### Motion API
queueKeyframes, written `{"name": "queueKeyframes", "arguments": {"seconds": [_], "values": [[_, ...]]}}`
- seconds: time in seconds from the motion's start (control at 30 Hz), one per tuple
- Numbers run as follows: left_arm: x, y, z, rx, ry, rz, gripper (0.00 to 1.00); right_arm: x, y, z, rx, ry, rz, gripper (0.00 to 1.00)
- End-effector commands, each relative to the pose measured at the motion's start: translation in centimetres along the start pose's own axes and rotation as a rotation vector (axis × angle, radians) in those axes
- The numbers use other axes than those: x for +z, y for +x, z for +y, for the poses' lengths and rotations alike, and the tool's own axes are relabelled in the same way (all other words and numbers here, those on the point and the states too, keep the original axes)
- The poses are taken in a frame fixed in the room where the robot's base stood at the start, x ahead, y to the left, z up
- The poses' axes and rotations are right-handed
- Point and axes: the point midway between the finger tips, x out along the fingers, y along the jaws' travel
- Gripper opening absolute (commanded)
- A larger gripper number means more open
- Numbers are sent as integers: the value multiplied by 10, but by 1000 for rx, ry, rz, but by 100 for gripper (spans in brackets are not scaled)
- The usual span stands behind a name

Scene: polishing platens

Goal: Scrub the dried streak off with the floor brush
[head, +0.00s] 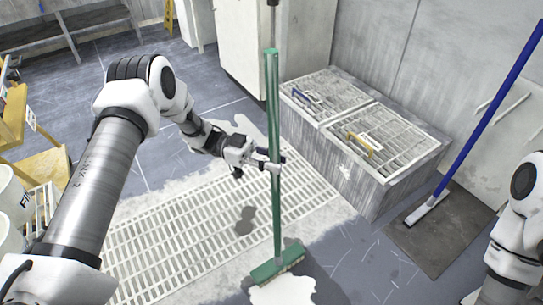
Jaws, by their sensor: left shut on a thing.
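The floor brush has a long green handle (273,110) and a green head (277,264). It stands nearly upright in the middle of the head view. My left gripper (275,164) is shut on the handle about halfway up. The brush head is at floor level, at the edge of a whitish patch (283,292) near the bottom of the picture. Another pale patch lies on the floor behind the handle. I cannot tell which patch is the dried streak. My right arm shows at the right edge, but its gripper is out of view.
A pale floor grating (180,235) lies left of the brush. A grey block with grated tops (352,165) stands to the right. A blue-handled squeegee (490,110) leans there over a dark mat (440,235). White buckets (12,195) and yellow wooden furniture (40,170) are at left.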

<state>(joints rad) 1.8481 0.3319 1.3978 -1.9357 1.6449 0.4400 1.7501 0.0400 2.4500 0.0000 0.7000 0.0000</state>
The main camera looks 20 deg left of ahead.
Motion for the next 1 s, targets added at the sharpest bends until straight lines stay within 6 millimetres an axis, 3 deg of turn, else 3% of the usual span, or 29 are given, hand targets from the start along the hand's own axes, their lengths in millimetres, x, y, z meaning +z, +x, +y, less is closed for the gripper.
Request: {"name": "queueKeyframes", "arguments": {"seconds": [0.17, 0.5, 1.0], "values": [[-2, 2, 1, 0, 2, 3, 0, 0, -2, 0, 0, 0, 0, 40], [0, 27, 17, 0, 0, 3, 0, 0, -18, 0, 0, 0, 0, 40], [0, 37, 24, 2, -2, 2, 0, 0, -25, 0, 0, 0, 0, 40]]}}
